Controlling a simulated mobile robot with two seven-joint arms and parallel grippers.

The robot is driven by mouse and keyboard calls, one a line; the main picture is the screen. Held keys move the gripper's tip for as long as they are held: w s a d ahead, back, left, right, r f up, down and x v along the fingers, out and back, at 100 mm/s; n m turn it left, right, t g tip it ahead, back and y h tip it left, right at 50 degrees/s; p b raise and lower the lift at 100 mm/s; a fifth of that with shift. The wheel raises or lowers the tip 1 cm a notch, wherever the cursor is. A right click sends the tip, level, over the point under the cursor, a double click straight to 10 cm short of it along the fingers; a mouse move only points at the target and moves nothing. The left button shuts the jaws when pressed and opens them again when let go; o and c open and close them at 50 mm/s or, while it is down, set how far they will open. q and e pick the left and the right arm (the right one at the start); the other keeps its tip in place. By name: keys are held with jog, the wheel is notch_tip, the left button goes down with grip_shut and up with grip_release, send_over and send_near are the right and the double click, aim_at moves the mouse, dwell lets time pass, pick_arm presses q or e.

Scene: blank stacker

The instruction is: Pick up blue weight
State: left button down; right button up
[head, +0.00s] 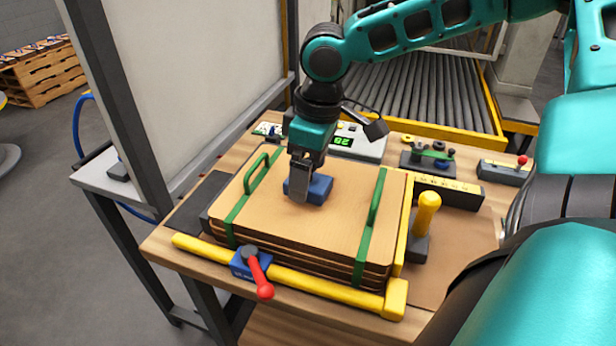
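The blue weight (319,188) is a small block lying on top of a stack of flat tan boards (290,222) on the wooden table. My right gripper (301,186) points down at it from above. One finger shows in front of the weight's near side, with blue visible on both sides of it. The other finger is hidden, so I cannot tell whether the grip is closed on the weight. The weight appears to rest on the top board. My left gripper is not in view.
Green straps with handles (376,197) cross the stack on both sides. A yellow bar (325,287) with a red-handled clamp (261,275) runs along the front. A yellow-knobbed lever (426,215) stands right. A digital scale (357,142) sits behind, before a roller conveyor (420,95).

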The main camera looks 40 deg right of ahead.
jog(key=shift+w+f, duration=0.1)
jog(key=shift+f, duration=0.5)
grip_shut()
dwell(0.4)
jog(key=shift+r, duration=0.1)
